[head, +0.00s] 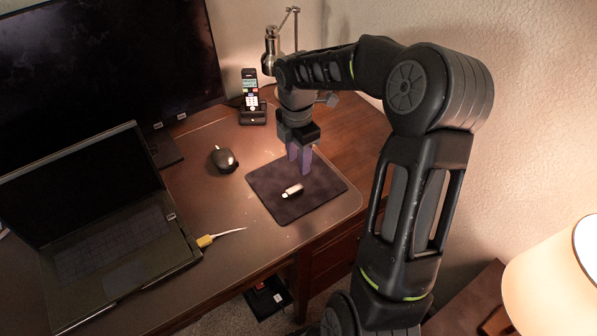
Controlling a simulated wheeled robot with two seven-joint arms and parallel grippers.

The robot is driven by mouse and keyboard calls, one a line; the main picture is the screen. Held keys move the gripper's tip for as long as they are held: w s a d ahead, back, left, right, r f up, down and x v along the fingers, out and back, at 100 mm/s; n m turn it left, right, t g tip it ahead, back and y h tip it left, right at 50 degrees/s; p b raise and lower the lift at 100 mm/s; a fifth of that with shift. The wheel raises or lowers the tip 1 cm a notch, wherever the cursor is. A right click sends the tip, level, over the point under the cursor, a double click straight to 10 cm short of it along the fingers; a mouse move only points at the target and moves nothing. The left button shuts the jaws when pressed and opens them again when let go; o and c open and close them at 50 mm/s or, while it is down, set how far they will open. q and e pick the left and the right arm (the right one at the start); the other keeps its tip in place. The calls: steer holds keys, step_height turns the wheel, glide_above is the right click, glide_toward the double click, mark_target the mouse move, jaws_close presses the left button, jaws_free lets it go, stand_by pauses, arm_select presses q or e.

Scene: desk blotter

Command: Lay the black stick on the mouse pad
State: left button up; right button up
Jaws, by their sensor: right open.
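The dark mouse pad (322,187) lies flat on the desk near its right front corner. A small stick (292,191), pale and silvery with a dark part, lies on the pad left of its middle. It looks like a USB stick. My right gripper (300,170) points down over the back part of the pad, just behind the stick. Its fingers are open, with nothing seen between them, and apart from the stick. My left gripper is out of the picture.
A black computer mouse (224,159) sits left of the pad. An open laptop (115,235) with a yellow-plugged cable (205,240) fills the left. A phone in a dock (251,100) and a lamp (271,50) stand behind. A lampshade (555,275) is at lower right.

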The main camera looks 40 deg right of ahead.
step_height(320, 180, up, 3)
steer(key=shift+f, duration=0.2)
